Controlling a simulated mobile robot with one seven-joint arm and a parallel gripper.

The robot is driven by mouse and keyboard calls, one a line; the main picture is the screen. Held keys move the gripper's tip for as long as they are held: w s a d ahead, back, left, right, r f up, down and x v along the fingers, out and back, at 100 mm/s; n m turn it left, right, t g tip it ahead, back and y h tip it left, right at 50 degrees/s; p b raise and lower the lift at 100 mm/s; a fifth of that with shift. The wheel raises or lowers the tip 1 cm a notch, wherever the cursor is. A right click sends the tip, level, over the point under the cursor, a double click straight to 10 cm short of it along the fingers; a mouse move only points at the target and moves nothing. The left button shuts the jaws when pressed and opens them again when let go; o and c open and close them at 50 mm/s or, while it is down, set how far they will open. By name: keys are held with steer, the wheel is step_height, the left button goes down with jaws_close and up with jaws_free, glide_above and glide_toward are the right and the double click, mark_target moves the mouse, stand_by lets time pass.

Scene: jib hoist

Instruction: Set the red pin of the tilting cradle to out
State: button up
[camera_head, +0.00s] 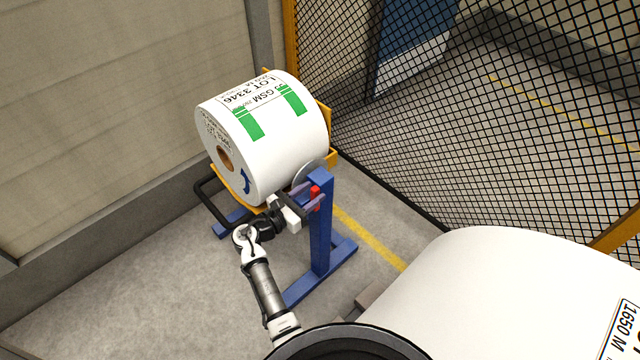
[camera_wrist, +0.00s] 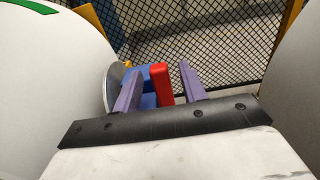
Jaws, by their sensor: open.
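The tilting cradle has a blue stand (camera_head: 320,235) and a yellow tray, and holds a large white roll (camera_head: 285,120) with green strips. The red pin (camera_head: 315,198) is at the upper part of the blue post. In the wrist view the red pin (camera_wrist: 162,83) stands between the two purple fingers, in front of blue parts of the post. My gripper (camera_head: 308,196) is open, with its fingers at the pin, one on either side. My gripper also shows in the wrist view (camera_wrist: 160,84). I cannot tell whether a finger touches the pin.
A black mesh fence (camera_head: 490,130) stands behind and to the right. A second white roll (camera_head: 510,295) is close at the lower right. A black bar handle (camera_head: 208,205) sticks out at the cradle's left. A beige wall (camera_head: 120,100) is at the left. Floor at lower left is clear.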

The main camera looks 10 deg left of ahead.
mark_target(312, 193)
steer(key=shift+x, duration=1.95)
jaws_close()
